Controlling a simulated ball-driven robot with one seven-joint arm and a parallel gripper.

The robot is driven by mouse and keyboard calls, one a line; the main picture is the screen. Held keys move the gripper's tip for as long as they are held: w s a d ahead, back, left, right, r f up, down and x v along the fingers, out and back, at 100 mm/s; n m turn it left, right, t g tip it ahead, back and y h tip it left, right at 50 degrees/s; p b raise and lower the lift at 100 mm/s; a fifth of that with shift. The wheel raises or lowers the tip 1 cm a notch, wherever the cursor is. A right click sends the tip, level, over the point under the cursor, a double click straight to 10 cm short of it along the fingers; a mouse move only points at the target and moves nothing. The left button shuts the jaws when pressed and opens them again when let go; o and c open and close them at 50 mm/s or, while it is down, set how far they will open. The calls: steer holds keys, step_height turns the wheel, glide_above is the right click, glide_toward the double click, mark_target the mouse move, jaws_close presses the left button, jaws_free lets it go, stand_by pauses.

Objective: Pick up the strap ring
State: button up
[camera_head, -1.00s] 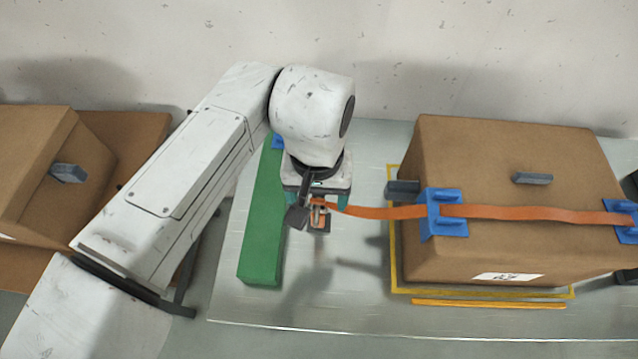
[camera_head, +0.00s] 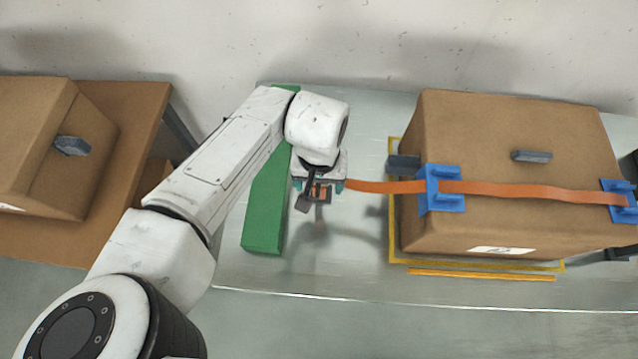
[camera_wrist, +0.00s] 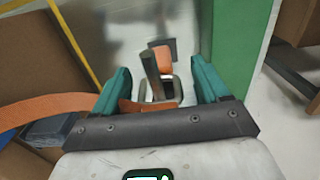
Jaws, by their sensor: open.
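The orange strap (camera_head: 372,187) runs left from the carton and its free end goes in under my gripper (camera_head: 318,188). The strap ring (camera_wrist: 172,92), a grey metal loop with orange webbing through it, shows in the wrist view. It lies between my two teal fingers (camera_wrist: 160,84), which are apart and spread to either side of it. I cannot tell whether a finger touches it. A dark bar stands in front of part of the ring in the wrist view. In the head view my gripper mostly hides the ring.
A large brown carton (camera_head: 510,135) with blue strap guides (camera_head: 441,200) stands right on the grey table (camera_head: 330,270). A green block (camera_head: 262,225) lies close to my gripper's left. Another carton (camera_head: 35,150) is at far left. Bare table lies in front of my gripper.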

steer(key=shift+f, duration=0.45)
steer(key=c, duration=1.2)
